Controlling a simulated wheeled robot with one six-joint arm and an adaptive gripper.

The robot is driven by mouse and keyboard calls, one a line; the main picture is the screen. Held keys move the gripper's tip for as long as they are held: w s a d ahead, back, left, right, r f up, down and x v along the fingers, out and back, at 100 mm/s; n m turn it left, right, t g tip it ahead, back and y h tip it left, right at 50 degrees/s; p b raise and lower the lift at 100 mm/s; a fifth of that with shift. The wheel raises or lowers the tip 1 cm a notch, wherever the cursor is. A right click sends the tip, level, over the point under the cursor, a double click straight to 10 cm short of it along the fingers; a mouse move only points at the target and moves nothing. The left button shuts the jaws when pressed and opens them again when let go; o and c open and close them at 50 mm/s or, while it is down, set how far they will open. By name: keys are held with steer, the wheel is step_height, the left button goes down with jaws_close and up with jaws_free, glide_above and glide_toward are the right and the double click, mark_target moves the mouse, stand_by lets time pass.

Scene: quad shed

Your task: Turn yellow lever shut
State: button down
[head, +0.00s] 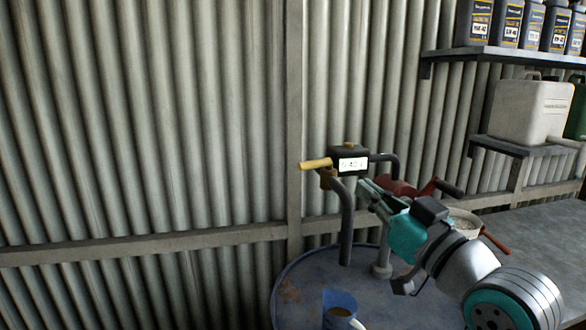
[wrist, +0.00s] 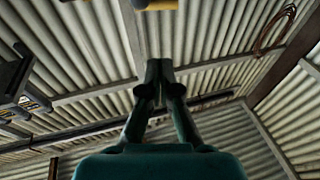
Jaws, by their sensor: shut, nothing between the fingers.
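The yellow lever (head: 315,163) sits at the left end of the pump in the head view. It points out to the left, roughly level, above a brass-coloured valve (head: 327,180) on a dark bent pipe (head: 347,225). My gripper (head: 364,188) is shut and empty, to the right of the lever and apart from it in the picture, in front of the pump. In the wrist view my shut fingers (wrist: 160,70) point up the picture. A yellow piece (wrist: 155,4) shows at the top edge there, cut off; I cannot tell which part it is.
The pump, with a dark meter (head: 349,158) and a red handle part (head: 398,188), stands on a blue drum (head: 300,285). A blue jug (head: 339,302) is at the drum's front. A workbench (head: 545,235) and shelves (head: 505,54) stand right. The left wall area is clear.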

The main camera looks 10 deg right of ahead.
glide_toward(324, 165)
steer(key=w+a+r, duration=0.3)
steer(key=a+r, duration=0.1)
steer(key=r, duration=0.1)
steer(key=shift+w+a+f, duration=0.15)
steer(key=shift+w+f, duration=0.45)
steer(key=shift+w, duration=0.15)
steer(key=shift+w+a+f, duration=0.15)
steer(key=shift+w+f, duration=0.25)
steer(key=shift+w, duration=0.25)
steer(key=shift+a, duration=0.1)
